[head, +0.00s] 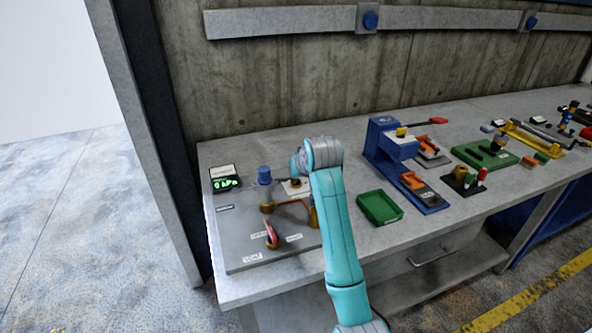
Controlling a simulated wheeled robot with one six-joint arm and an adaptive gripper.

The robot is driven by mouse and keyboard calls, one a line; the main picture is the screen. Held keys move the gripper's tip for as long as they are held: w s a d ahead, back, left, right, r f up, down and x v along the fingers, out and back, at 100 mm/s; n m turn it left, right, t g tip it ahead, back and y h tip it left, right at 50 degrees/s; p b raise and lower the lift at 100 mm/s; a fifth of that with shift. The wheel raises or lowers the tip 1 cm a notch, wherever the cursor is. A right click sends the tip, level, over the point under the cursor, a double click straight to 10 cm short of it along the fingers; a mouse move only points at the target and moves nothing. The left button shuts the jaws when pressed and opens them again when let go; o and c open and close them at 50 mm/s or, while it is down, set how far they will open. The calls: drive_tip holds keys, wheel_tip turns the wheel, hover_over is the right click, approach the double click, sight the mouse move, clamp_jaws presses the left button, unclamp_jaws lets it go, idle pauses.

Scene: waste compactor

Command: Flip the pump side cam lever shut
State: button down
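A grey pump panel (238,232) lies at the left end of the bench. On it stand a grey cylinder with a blue cap (264,172), a brass fitting (267,208) below it, a brown curved pipe or hose (291,201), and a second brass fitting (313,217) beside my arm. A red lever (271,236) stands tilted on a brass base nearer the front. I cannot tell which part is the pump side cam lever or how it is set. My teal arm reaches over the panel's right side; its grey wrist is above the back right. My gripper is hidden behind it.
A small display (225,179) with green digits stands at the back left. Right of my arm are a green tray (380,207) and a blue press-like machine (390,145). Several tools and parts fill the bench farther right. A concrete wall (270,85) closes the back.

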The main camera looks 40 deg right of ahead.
drive_tip(key=shift+d+f, duration=0.2)
drive_tip(key=shift+f, duration=0.2)
drive_tip(key=shift+r, duration=0.15)
drive_tip(key=shift+r, duration=0.65)
drive_tip(key=shift+r, duration=0.1)
